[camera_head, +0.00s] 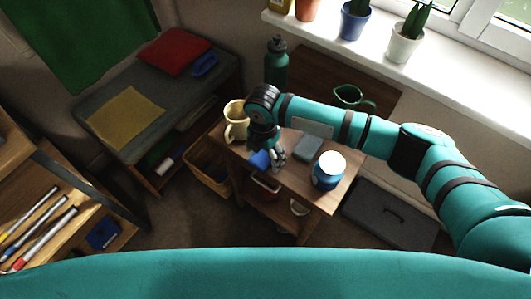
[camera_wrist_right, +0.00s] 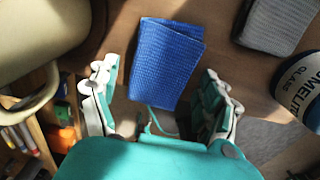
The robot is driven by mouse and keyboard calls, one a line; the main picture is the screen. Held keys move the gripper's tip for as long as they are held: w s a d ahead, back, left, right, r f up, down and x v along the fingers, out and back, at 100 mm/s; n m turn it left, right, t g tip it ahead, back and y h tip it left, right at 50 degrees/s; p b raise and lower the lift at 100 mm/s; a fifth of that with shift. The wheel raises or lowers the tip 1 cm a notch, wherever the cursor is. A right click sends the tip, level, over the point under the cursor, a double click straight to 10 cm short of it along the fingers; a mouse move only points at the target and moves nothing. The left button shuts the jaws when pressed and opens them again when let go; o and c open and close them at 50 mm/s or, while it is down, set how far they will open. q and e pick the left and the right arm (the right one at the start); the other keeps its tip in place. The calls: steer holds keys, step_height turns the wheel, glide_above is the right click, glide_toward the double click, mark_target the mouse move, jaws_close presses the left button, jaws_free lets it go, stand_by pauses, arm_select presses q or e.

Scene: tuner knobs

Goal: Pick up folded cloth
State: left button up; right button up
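A blue folded cloth (camera_wrist_right: 168,62) lies on the small wooden table (camera_head: 323,188), near its front edge. It also shows in the head view (camera_head: 260,160), partly hidden by my right gripper (camera_head: 274,157). In the right wrist view my right gripper (camera_wrist_right: 158,75) is open, with one finger to each side of the cloth's near end. The cloth lies ahead of and between the fingers, and nothing is gripped. I cannot tell the exact height of the fingers above it. My left gripper is not in view.
A cream mug (camera_head: 236,120) stands left of the cloth, close to my gripper. A grey block-like item (camera_head: 308,146) and a blue-and-white jar (camera_head: 328,170) stand to the right. A green bottle (camera_head: 276,62) stands behind. A wicker basket (camera_head: 207,172) is below left.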

mark_target(264, 155)
steer(key=c, duration=0.9)
steer(key=shift+c, duration=0.2)
steer(key=shift+r, duration=0.15)
steer(key=shift+r, duration=0.7)
steer(key=shift+s+r, duration=0.2)
steer(key=shift+r, duration=0.8)
steer(key=s+a+r, duration=0.1)
steer(key=s, duration=1.4)
steer(key=shift+s+a+r, duration=0.15)
steer(key=shift+s+a, duration=0.15)
